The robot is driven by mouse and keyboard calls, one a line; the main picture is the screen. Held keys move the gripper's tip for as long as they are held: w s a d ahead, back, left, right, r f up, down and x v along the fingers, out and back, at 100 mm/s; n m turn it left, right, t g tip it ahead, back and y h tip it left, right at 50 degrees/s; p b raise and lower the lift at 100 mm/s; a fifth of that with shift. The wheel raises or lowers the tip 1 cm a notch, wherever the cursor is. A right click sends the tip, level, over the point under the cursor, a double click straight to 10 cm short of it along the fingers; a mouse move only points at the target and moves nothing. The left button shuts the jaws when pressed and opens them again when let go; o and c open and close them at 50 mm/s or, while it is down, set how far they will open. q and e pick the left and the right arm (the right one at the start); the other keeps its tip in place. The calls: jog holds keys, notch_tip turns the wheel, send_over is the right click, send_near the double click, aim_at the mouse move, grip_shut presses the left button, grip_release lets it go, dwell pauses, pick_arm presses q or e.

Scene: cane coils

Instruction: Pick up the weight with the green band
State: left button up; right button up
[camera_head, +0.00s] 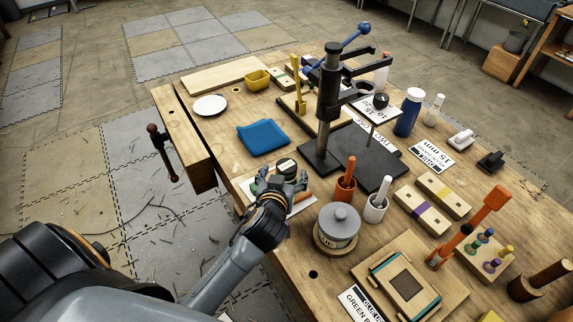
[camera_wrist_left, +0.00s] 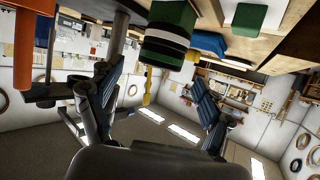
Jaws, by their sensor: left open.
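The weight with the green band (camera_head: 287,168) is a short dark cylinder with green and pale bands, upright near the left edge of the bench. In the left wrist view it shows as a green, black and white striped cylinder (camera_wrist_left: 168,36). My left gripper (camera_head: 283,181) is open and empty, just on the near side of the weight. In the left wrist view the fingers (camera_wrist_left: 157,92) are spread, and the weight lies beyond them, roughly between their tips. I cannot tell whether they touch it. Part of the weight's lower side is hidden by my gripper.
A blue cloth (camera_head: 263,137) lies behind. The bench (camera_head: 222,135) is bare left of the cloth.

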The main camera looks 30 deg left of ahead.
aim_at(286, 167)
pick_arm(q)
jog(key=x, duration=0.3)
jog(key=shift+w, duration=0.1)
jog(key=c, duration=1.4)
grip_shut()
jog(key=shift+r+p, duration=0.1)
jog(key=shift+p, duration=0.2)
